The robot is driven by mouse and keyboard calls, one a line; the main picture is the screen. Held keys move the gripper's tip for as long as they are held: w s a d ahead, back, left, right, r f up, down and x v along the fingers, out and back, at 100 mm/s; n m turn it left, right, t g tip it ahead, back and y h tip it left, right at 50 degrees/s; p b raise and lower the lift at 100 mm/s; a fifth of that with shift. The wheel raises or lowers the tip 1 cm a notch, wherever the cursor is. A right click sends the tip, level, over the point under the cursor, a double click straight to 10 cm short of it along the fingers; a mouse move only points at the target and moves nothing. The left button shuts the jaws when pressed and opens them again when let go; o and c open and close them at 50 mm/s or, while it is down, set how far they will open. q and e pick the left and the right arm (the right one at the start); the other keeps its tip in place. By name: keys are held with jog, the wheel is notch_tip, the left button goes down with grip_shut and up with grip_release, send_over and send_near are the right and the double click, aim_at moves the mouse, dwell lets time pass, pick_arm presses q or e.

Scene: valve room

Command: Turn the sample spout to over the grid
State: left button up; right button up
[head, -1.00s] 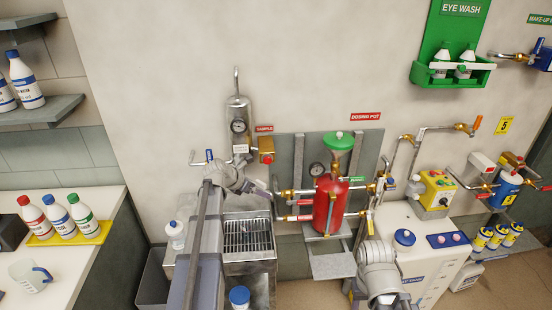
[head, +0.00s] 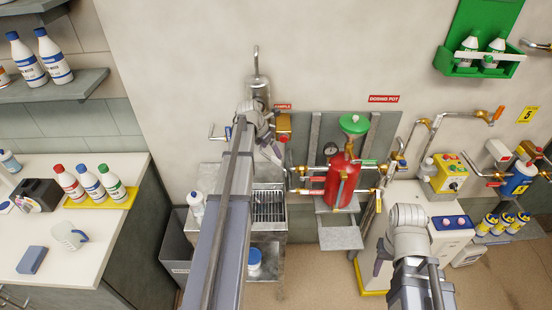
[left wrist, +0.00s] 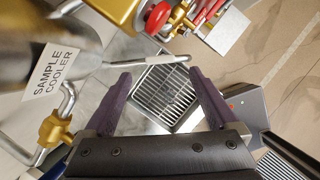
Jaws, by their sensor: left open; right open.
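The sample cooler (head: 258,88) is a metal cylinder on the wall, its lower part hidden behind my left arm in the head view. Its label shows in the left wrist view (left wrist: 52,72). The spout (left wrist: 150,61) is a thin bent metal tube, seen between my left fingertips in that view; contact cannot be told. The grid (head: 268,208) is a slatted drain in the metal sink, and it shows beyond the fingers in the left wrist view (left wrist: 165,92). My left gripper (head: 270,153) is open and empty near the cooler. My right gripper (head: 382,256) is open, away to the right.
A red dosing pot (head: 341,182) with a green funnel stands right of the sink. A red-knobbed brass valve (left wrist: 157,17) is close to the left fingers. A bottle (head: 197,205) stands left of the sink. A white counter (head: 110,225) fills the left.

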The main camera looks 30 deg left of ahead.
aim_at(276, 159)
pick_arm(q)
jog(key=b+x, duration=0.6)
jog(key=x, duration=0.1)
jog(key=shift+r, duration=0.1)
jog(key=shift+c, duration=0.3)
grip_shut()
dwell(0.3)
